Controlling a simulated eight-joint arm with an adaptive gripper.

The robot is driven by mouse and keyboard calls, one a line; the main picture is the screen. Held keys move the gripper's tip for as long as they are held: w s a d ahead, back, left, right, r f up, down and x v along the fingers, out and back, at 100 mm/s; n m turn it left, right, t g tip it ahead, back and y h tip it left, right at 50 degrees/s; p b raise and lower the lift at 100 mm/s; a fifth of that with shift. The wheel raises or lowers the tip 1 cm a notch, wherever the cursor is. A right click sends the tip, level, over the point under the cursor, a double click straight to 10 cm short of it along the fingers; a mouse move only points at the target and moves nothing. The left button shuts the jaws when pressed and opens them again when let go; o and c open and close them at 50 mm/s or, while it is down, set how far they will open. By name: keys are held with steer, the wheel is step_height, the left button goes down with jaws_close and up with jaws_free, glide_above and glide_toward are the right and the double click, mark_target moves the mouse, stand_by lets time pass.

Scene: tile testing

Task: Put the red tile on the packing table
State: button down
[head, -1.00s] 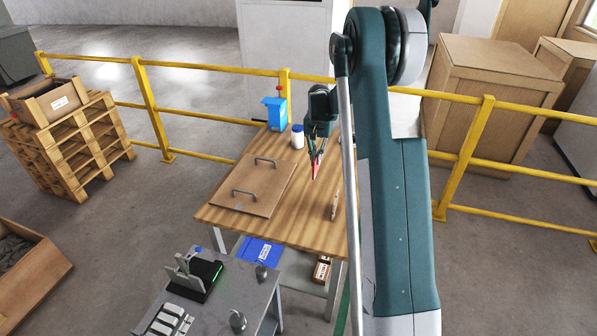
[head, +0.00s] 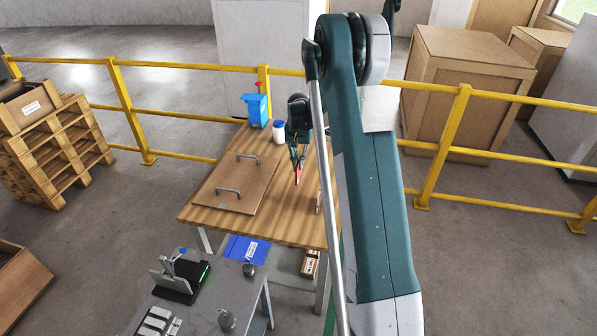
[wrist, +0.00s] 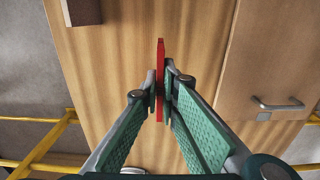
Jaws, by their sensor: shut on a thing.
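The red tile (wrist: 160,62) is held on edge between the two fingers of my gripper (wrist: 162,92) in the wrist view. In the head view the tile (head: 298,174) shows as a small red piece below my gripper (head: 298,160). My gripper is shut on the tile, above the wooden-topped table (head: 262,222). I cannot tell whether the tile touches the tabletop. The wrist view also shows the wood-grain top (wrist: 115,75) under the tile.
A brown board with two handles (head: 222,200) lies on the table's left side. A white jar with a blue lid (head: 279,132) and a blue device (head: 257,110) stand at the back. A grey bench (head: 205,318) is in front. Yellow railing (head: 190,113) runs behind.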

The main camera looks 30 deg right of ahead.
steer(key=shift+f+b, duration=0.3)
steer(key=shift+f, duration=1.55)
steer(key=shift+f, duration=0.1)
steer(key=c, duration=2.6)
jaws_free()
step_height(320, 180, up, 12)
steer(key=shift+r+p, duration=0.1)
steer(key=shift+p, duration=0.9)
steer(key=shift+r, duration=0.1)
